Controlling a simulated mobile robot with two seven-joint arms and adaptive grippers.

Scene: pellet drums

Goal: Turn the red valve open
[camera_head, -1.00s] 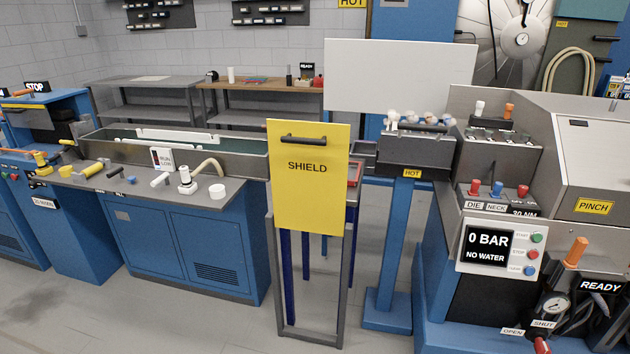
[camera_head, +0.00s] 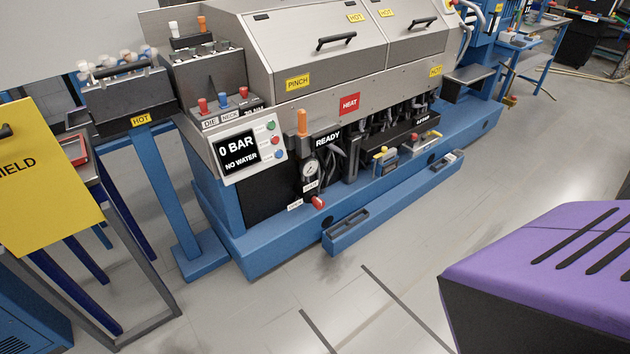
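The red valve handle (camera_head: 318,202) is small and sits low on the front of the grey and blue machine, below a round pressure gauge (camera_head: 310,169). A white label reading SHUT (camera_head: 311,187) is just above it and another label, apparently OPEN (camera_head: 294,205), is to its left. The handle's exact angle is too small to tell. The panel (camera_head: 240,152) beside it reads 0 BAR, NO WATER. Neither of my grippers is in view.
An orange handle (camera_head: 302,123) stands above the gauge. A blue step-like bar (camera_head: 390,205) lies on the floor before the machine. A yellow SHIELD panel (camera_head: 45,190) is at left. A purple housing (camera_head: 540,260) fills the lower right. Grey floor between is open.

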